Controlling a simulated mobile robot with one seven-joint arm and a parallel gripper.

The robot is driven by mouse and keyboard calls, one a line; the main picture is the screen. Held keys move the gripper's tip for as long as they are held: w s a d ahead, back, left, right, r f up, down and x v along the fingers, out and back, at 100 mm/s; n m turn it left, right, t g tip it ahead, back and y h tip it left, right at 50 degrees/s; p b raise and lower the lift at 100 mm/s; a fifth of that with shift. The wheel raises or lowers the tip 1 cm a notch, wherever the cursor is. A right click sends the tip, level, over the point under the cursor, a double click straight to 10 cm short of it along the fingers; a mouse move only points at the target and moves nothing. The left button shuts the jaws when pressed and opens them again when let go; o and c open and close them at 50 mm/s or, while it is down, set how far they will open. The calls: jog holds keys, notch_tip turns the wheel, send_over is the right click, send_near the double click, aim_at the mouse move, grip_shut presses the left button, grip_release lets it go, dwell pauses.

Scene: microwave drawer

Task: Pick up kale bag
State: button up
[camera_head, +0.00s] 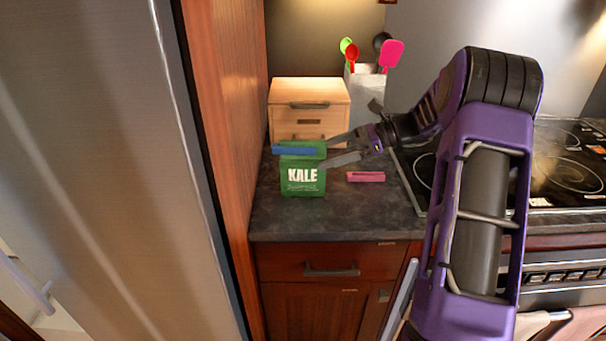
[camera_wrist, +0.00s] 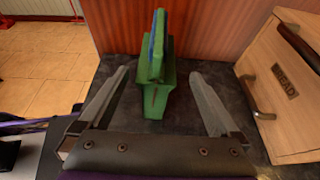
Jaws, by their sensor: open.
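The green kale bag (camera_head: 302,172) stands upright on the dark countertop, with a blue strip (camera_head: 295,150) along its top. In the wrist view the bag (camera_wrist: 157,75) appears edge-on, ahead of and between my two fingers. My gripper (camera_head: 340,149) is open and comes at the bag from the right in the head view. In the wrist view the fingers (camera_wrist: 162,82) are spread wide, one on each side of the bag's near edge, with gaps on both sides. I cannot tell how far the fingertips reach along the bag.
A wooden bread box (camera_head: 310,92) stands right behind the bag; it is close to one finger's side in the wrist view (camera_wrist: 283,85). A pink clip (camera_head: 366,176) lies on the counter. A utensil holder (camera_head: 364,83), stove (camera_head: 560,165) and fridge (camera_head: 110,170) surround the counter (camera_head: 300,222).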

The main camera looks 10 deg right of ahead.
aim_at(303, 162)
jog(key=shift+x, duration=3.4)
jog(key=shift+s, duration=0.2)
grip_shut()
